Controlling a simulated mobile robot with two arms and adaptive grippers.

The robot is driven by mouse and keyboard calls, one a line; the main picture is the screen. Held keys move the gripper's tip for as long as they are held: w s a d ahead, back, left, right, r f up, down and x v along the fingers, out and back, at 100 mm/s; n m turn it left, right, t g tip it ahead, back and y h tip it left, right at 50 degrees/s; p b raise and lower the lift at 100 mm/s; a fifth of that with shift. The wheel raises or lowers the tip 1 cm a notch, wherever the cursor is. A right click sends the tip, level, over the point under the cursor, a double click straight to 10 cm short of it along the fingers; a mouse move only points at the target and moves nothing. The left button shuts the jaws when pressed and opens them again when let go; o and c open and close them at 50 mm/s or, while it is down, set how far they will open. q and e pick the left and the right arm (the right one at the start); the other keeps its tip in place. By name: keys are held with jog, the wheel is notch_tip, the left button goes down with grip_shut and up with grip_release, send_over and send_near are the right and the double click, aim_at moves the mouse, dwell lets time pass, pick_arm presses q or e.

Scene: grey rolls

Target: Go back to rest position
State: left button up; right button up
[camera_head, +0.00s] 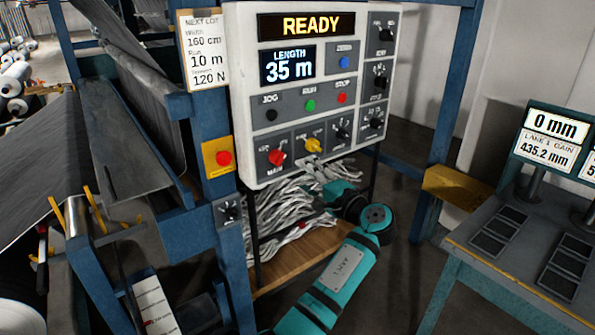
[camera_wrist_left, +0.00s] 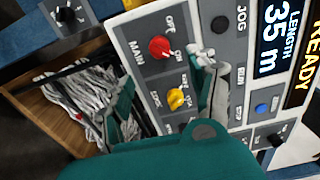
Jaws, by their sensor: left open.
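My left arm (camera_head: 345,270), teal with black bands and marked ARM L, reaches up from the bottom in the head view. Its wrist end and left gripper (camera_head: 343,193) sit low, by the panel's lower edge and the cables. The fingers are largely hidden there, and no object shows held. In the left wrist view a teal part of my arm (camera_wrist_left: 165,158) fills the bottom. The control panel (camera_head: 245,90) stands in front, and shows tilted in the wrist view (camera_wrist_left: 135,45). My right gripper is not in view.
A red knob (camera_head: 276,158) and yellow knob (camera_head: 313,146) project from the panel. Grey cables (camera_head: 290,205) lie on a wooden shelf (camera_head: 310,250) below. Blue machine frame (camera_head: 215,185) stands left. A desk (camera_head: 480,240) with displays stands right, with bare floor before it.

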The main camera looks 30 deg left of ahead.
pick_arm(q)
jog(key=shift+s+d, duration=0.15)
jog(key=shift+d, duration=0.15)
notch_tip(320, 180, down, 26)
jog(key=d+m+t+h, duration=0.2)
jog(key=m+h, duration=0.3)
jog(key=h, duration=0.1)
jog(key=s+d+f+g+h, duration=0.1)
jog(key=s+d+f+h, duration=0.15)
jog(key=s+f, duration=0.6)
jog(key=s+d+f+g+h, duration=0.1)
jog(key=s+f+g+h, duration=0.2)
jog(key=f, duration=1.1)
jog(key=s+d+f+n+g+h, duration=0.1)
jog(key=s+f+h, duration=0.1)
jog(key=s+f, duration=0.75)
jog(key=s+d+f+n+g+h, duration=0.15)
jog(key=s+f, duration=0.45)
jog(key=s, duration=0.6)
jog(key=s+f+n, duration=0.2)
jog(key=s+f, duration=0.1)
jog(key=s, duration=0.9)
jog(key=s+f+n+g+h, duration=0.1)
jog(key=s+f+n, duration=0.1)
jog(key=s, duration=0.9)
jog(key=shift+s+d+f+n+h+b, duration=0.15)
jog(key=shift+s+f+n+h+b, duration=0.2)
jog(key=shift+f, duration=0.3)
